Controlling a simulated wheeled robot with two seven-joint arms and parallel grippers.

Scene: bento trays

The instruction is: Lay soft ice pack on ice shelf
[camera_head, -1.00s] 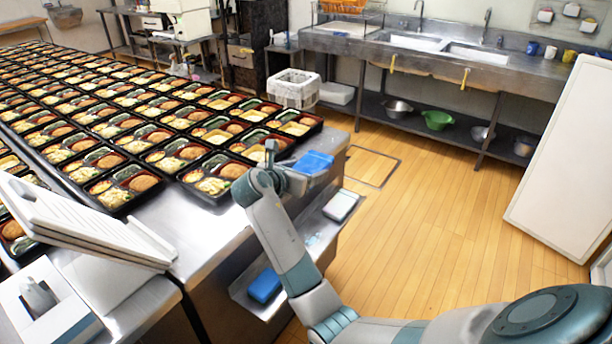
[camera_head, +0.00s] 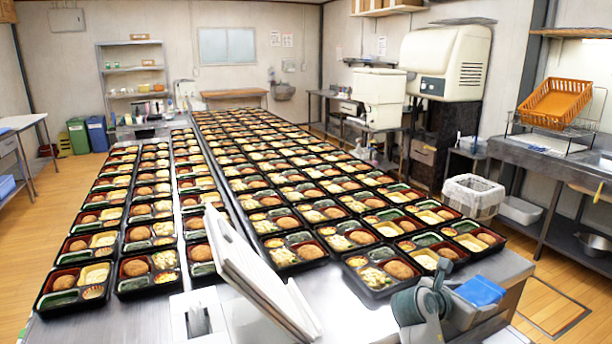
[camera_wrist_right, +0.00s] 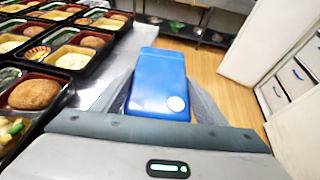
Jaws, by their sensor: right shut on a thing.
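The soft ice pack is a blue slab (camera_head: 481,291) at the lower right of the head view, by the table's right edge. In the right wrist view the ice pack (camera_wrist_right: 158,80) sits lengthwise between the fingers, with a pale round spot near its close end. My right gripper (camera_head: 466,297) is shut on the ice pack and holds it over the table corner. The ice shelf is not in view now. My left gripper is not in view.
Many filled bento trays (camera_head: 379,275) cover the metal table (camera_head: 345,322); the closest are just left of my right gripper. A white bin (camera_head: 472,197) stands behind the corner. Wooden floor (camera_head: 535,302) is open at right.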

